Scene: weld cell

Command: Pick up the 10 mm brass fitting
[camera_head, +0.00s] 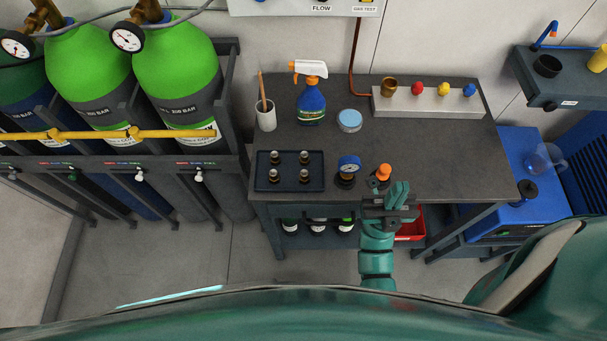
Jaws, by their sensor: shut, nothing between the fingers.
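My gripper (398,190) is at the front edge of the workbench, right of its middle. It is shut and empty. A dark tray (262,182) on the front left of the bench holds several small upright fittings (304,157) with pale tops and brownish lower parts. They are left of my gripper and apart from it. A brass-coloured cup-like piece (389,87) stands at the left end of a grey block at the back. No size marking is readable, so I cannot tell which piece is the 10 mm brass fitting.
A spray bottle (311,98), brush cup (265,116) and blue-lidded tin (349,121) stand behind. The bench's right part is clear. Green cylinders (178,70) stand left.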

